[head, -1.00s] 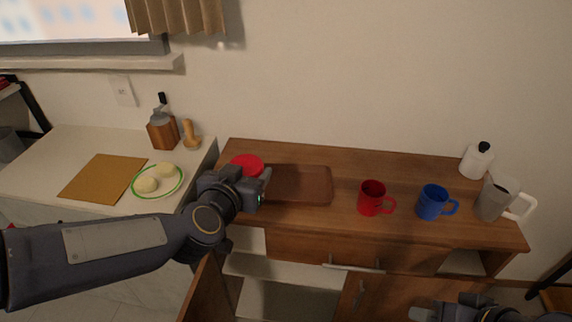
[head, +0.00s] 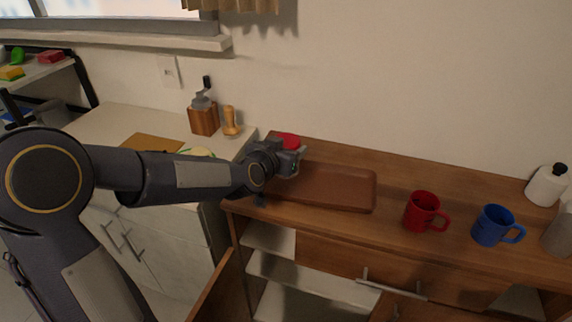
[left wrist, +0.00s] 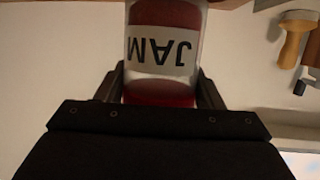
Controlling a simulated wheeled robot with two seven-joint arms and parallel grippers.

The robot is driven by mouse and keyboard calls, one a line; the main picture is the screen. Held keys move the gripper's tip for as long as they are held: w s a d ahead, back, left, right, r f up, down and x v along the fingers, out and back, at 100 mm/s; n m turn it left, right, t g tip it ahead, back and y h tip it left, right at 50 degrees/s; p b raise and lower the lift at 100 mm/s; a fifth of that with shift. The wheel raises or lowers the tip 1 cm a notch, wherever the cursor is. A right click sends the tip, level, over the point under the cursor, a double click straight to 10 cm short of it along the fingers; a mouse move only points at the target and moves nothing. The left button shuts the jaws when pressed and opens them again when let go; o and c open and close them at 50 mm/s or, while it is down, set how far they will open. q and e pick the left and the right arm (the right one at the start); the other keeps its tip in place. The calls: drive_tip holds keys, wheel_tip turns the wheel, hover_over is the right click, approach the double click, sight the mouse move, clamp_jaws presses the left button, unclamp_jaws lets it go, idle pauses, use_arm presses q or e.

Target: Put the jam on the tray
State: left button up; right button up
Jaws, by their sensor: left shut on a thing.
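The jam jar, with a red lid (head: 288,141), is at the left end of the brown tray (head: 345,203) on the wooden cabinet. The left wrist view shows the jar's white JAM label (left wrist: 160,50), upside down in the picture, with red jam above and below it. My left gripper (head: 292,161) is shut on the jar, with a finger on each side. The gripper hides most of the jar in the head view, and I cannot tell whether its base touches anything. My right gripper is out of view.
A red mug (head: 421,211) and a blue mug (head: 492,226) stand right of the tray. A wooden grinder (head: 203,118) and a wooden pestle-like item (head: 230,121) stand on the left counter. The tray's visible surface is clear.

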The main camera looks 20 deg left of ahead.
use_arm(q)
drive_tip(key=shift+w+a+f, duration=0.15)
drive_tip(key=shift+w+f, duration=0.2)
drive_tip(key=shift+f, duration=0.1)
drive_tip(key=shift+f+b, duration=0.45)
drive_tip(key=shift+f, duration=1.05)
drive_tip(key=shift+f, duration=0.25)
drive_tip(key=o, duration=1.2)
drive_tip(key=shift+c, duration=0.2)
drive_tip(key=shift+s+r, duration=0.1)
drive_tip(key=shift+r, duration=0.15)
drive_tip(key=v, duration=1.1)
drive_tip(key=s+f+n+g+h, duration=0.1)
drive_tip(key=s+f+g, duration=0.2)
drive_tip(key=s, duration=0.9)
drive_tip(key=s+f+n+g, duration=0.2)
drive_tip(key=s+g, duration=0.3)
drive_tip(key=s, duration=0.8)
drive_tip(key=shift+a+f+n+g+h, duration=0.3)
drive_tip(key=shift+a+f+g+h, duration=0.1)
drive_tip(key=shift+f, duration=0.15)
